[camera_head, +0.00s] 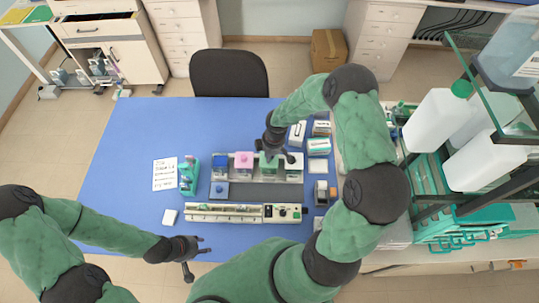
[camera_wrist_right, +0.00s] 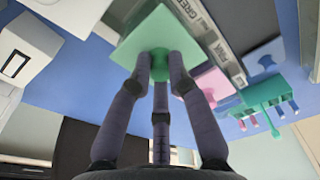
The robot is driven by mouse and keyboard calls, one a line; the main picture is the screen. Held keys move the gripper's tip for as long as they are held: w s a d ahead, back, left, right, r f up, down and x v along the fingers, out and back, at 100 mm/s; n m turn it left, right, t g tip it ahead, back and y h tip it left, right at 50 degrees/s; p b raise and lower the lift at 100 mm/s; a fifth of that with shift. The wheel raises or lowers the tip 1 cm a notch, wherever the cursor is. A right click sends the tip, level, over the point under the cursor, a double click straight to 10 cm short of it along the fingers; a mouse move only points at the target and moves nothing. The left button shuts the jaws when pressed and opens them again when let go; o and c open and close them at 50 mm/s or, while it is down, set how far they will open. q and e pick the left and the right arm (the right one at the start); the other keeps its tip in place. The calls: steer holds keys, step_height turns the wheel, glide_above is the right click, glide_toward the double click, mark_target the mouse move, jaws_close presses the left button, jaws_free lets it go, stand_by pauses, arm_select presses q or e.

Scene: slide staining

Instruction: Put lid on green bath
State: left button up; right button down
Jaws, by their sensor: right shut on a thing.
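My right gripper (camera_head: 276,150) is shut on the knob of a square green lid (camera_wrist_right: 140,42), seen close up in the right wrist view. In the head view it is above the green bath (camera_head: 268,171), third from the left in the row, and mostly hides lid and bath top. A label strip (camera_wrist_right: 210,30) with "GREEN" shows beside the lid. I cannot tell whether the lid touches the bath. My left gripper (camera_head: 190,252) is open and empty near the table's front edge, away from the baths.
A pink-topped bath (camera_head: 243,162) and a blue bath (camera_head: 220,166) stand to the left in the row. A blue square piece (camera_head: 219,189) lies in front. A teal rack (camera_head: 190,176), a paper sheet (camera_head: 165,174) and a long instrument (camera_head: 235,212) are nearby. The table's left is clear.

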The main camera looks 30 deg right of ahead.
steer(key=shift+f, duration=0.2)
stand_by(0.6)
steer(key=c, duration=1.1)
jaws_free()
steer(key=shift+r, duration=0.15)
step_height(320, 180, up, 12)
steer(key=s+d, duration=0.1)
